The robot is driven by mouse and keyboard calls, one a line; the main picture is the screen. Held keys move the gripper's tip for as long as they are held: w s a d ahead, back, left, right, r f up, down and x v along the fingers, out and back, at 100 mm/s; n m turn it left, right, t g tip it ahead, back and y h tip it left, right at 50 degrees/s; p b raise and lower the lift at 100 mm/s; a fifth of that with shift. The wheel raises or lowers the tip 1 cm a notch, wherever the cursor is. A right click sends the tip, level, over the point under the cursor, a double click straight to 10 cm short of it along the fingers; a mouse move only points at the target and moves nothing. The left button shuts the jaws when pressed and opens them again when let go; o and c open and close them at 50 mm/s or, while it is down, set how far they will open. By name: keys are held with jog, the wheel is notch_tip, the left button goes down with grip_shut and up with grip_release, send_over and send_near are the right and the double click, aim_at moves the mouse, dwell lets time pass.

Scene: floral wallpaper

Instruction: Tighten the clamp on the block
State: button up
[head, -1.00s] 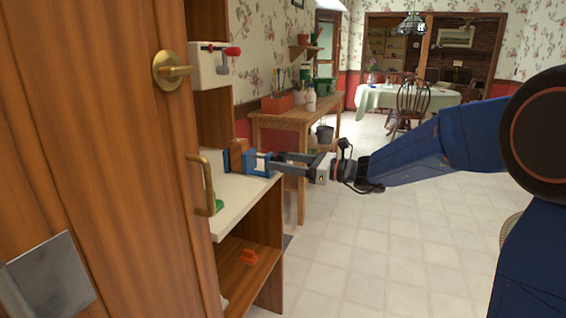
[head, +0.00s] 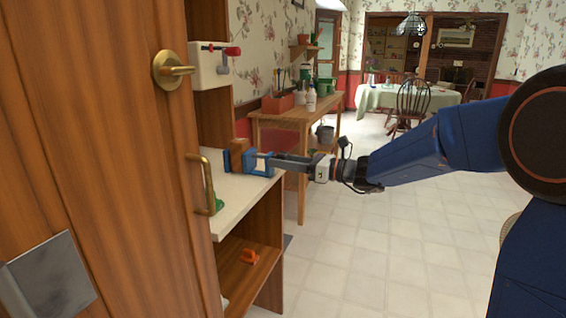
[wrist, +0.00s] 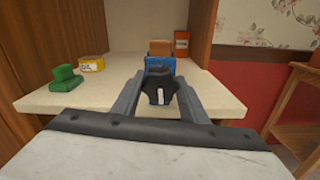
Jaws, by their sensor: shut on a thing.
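The blue clamp (head: 262,165) stands on the cream worktop near its right edge, and it also shows in the wrist view (wrist: 161,63). The brown wooden block (head: 239,150) sits against the clamp's far side. In the wrist view the block (wrist: 161,47) rises behind the clamp. A black knob (wrist: 157,88) faces me on the clamp's near side. My gripper (head: 279,163) reaches in from the right. In the wrist view my gripper (wrist: 158,82) has one finger on each side of the knob and is shut on it. The clamp's jaw faces are hidden from me.
A green object (wrist: 65,79), a yellow tin (wrist: 91,64) and an orange box (wrist: 181,44) stand on the worktop (wrist: 95,93). The wooden door (head: 115,170) fills the left. An orange object (head: 249,257) lies on the shelf below. Floor to the right is clear.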

jog(key=o, duration=1)
jog(key=shift+o, duration=0.2)
jog(key=v, duration=1.7)
jog(key=shift+d, duration=0.2)
